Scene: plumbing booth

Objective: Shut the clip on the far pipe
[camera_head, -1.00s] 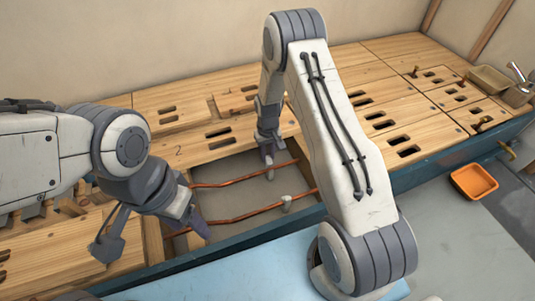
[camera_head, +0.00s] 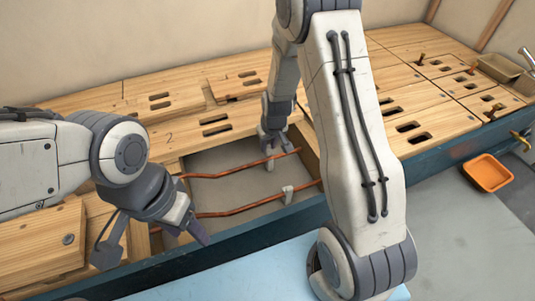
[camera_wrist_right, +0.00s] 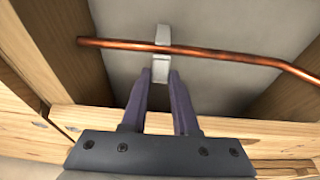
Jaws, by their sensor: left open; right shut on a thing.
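The far copper pipe (camera_head: 225,172) runs across the open floor bay, and it also crosses the right wrist view (camera_wrist_right: 215,52). A pale grey clip (camera_wrist_right: 162,36) sits at that pipe, with parts showing on both sides of it. My right gripper (camera_head: 271,148) is at this clip. In the right wrist view, the gripper's purple fingers (camera_wrist_right: 161,76) are shut on the clip's near part, just below the pipe. I cannot tell whether the clip is closed. My left gripper (camera_head: 185,228) is open and empty, left of the bay near its front.
The near copper pipe (camera_head: 240,209) has its own grey clip (camera_head: 288,191). Wooden floor panels (camera_head: 190,130) with slots surround the bay, and a blue edge beam (camera_head: 240,242) runs along its front. An orange tray (camera_head: 488,173) lies at right.

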